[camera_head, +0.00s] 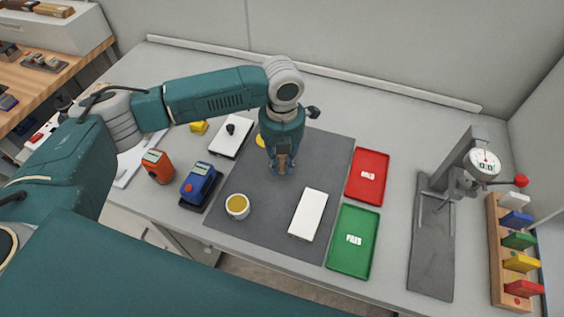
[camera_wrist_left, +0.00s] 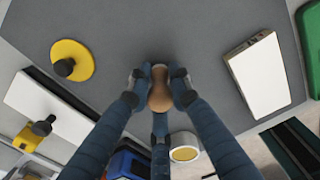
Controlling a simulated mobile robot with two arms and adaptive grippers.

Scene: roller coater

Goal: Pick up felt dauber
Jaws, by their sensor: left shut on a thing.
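The felt dauber, seen as a brown wooden handle (camera_wrist_left: 160,88), is between the fingers of my left gripper (camera_wrist_left: 154,80). In the head view the left gripper (camera_head: 281,170) points down over the dark grey mat (camera_head: 325,155), shut on the brown handle (camera_head: 282,161). The fingers hide the sides of the handle, and its lower end is hidden. I cannot tell whether it touches the mat. My right gripper is not in view.
A cup with yellow contents (camera_head: 237,206) and a white block (camera_head: 308,214) are on the mat. A yellow disc with a black knob (camera_wrist_left: 72,60) lies behind the gripper. Red (camera_head: 367,176) and green (camera_head: 353,242) trays, and a gauge stand (camera_head: 432,250), stand to the right.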

